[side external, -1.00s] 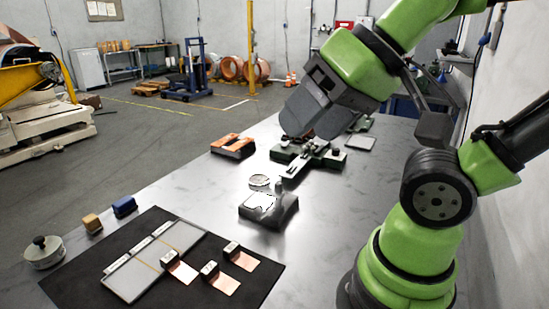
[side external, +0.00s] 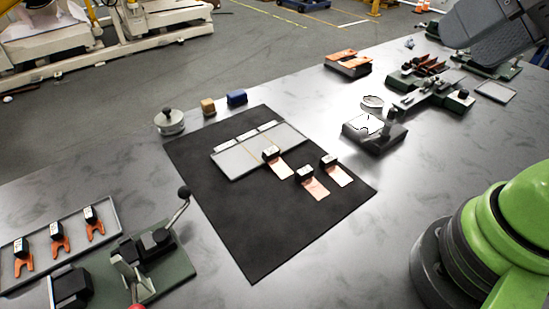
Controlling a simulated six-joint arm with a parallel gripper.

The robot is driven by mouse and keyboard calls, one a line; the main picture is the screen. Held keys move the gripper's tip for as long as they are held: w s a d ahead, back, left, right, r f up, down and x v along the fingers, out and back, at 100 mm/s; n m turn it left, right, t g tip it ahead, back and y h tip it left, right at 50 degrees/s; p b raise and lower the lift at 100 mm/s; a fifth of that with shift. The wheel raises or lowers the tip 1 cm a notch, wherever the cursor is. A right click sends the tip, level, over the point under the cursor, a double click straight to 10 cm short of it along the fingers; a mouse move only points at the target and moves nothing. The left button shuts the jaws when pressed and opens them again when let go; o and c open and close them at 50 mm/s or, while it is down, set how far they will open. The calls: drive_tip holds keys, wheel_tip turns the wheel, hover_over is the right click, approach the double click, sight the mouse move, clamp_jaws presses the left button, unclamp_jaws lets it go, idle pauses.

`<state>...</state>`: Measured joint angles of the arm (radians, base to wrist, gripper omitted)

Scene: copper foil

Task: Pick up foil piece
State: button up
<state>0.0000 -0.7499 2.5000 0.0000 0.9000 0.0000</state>
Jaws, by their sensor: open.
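Three flat copper foil pieces lie on the black mat (side external: 235,215), each with a small dark block at its upper end. The left foil piece (side external: 282,171) is at the edge of a grey plate (side external: 245,157). The middle foil piece (side external: 316,189) and the right foil piece (side external: 340,177) lie to its right. My gripper (side external: 490,52) is at the top right, cut by the picture's edge, above the far part of the table and well away from the foil. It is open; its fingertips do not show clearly.
A tray (side external: 62,262) with fork-shaped copper pieces and a green lever tool (side external: 160,265) stand at the lower left. A grey fixture (side external: 372,133) and green fixtures (side external: 430,90) stand right.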

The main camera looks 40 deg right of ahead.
drive_tip(key=shift+c, duration=1.3)
drive_tip(key=n+g+h, duration=0.2)
drive_tip(key=n+g, duration=0.4)
drive_tip(key=n, duration=1.6)
hover_over(270, 151)
drive_tip(key=s, duration=0.1)
drive_tip(key=f, duration=2.4)
drive_tip(key=shift+s+a, duration=0.1)
drive_tip(key=shift+a, duration=0.1)
drive_tip(key=shift+w+d+f, duration=0.1)
drive_tip(key=shift+w+f, duration=0.1)
drive_tip(key=shift+f, duration=0.8)
drive_tip(key=shift+w+f, duration=0.15)
drive_tip(key=shift+f, duration=0.9)
drive_tip(key=shift+w+d+f, duration=0.1)
drive_tip(key=shift+w+f, duration=0.1)
drive_tip(key=shift+f, duration=0.8)
clamp_jaws()
